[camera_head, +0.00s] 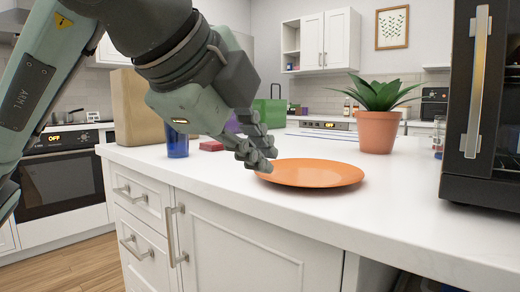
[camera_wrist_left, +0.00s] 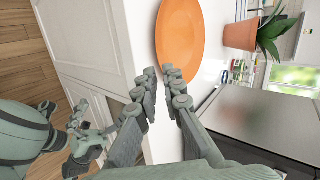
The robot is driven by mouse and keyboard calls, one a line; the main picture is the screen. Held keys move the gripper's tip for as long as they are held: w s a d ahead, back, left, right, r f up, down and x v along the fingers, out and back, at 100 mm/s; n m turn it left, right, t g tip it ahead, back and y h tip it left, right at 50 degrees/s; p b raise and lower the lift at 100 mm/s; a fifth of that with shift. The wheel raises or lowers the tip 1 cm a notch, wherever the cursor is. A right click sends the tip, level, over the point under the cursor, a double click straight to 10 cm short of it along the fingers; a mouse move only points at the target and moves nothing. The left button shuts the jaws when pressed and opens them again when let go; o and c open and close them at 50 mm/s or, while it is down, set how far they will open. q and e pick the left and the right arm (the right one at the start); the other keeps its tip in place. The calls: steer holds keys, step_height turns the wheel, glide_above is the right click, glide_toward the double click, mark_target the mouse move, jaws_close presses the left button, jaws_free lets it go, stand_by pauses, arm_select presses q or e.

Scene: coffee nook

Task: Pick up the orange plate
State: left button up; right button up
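The orange plate (camera_head: 314,173) lies flat on the white counter near its front edge. It also shows at the top of the left wrist view (camera_wrist_left: 180,40). My left gripper (camera_head: 258,152) is at the plate's left rim, pointing down and to the right. In the left wrist view, its fingertips (camera_wrist_left: 160,75) are a small gap apart, one over the plate and one beside its rim. I see nothing held between them. Part of the near rim is hidden by the fingers. My right gripper (camera_wrist_left: 85,132) hangs low in the left wrist view; its opening is unclear.
A black microwave (camera_head: 485,110) stands on the right of the counter. A potted plant (camera_head: 378,131) is behind the plate. A blue cup (camera_head: 177,141), a small red box (camera_head: 211,146) and a wooden block (camera_head: 135,108) stand to the left. The counter in front of the plate is clear.

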mark_target(279, 197)
arm_select(q)
steer(key=x, duration=0.7)
steer(key=shift+w+d+f, duration=0.15)
steer(key=shift+f, duration=0.1)
arm_select(e)
steer(key=shift+r, duration=0.15)
arm_select(q)
jaws_close()
arm_select(e)
steer(key=shift+d, duration=0.1)
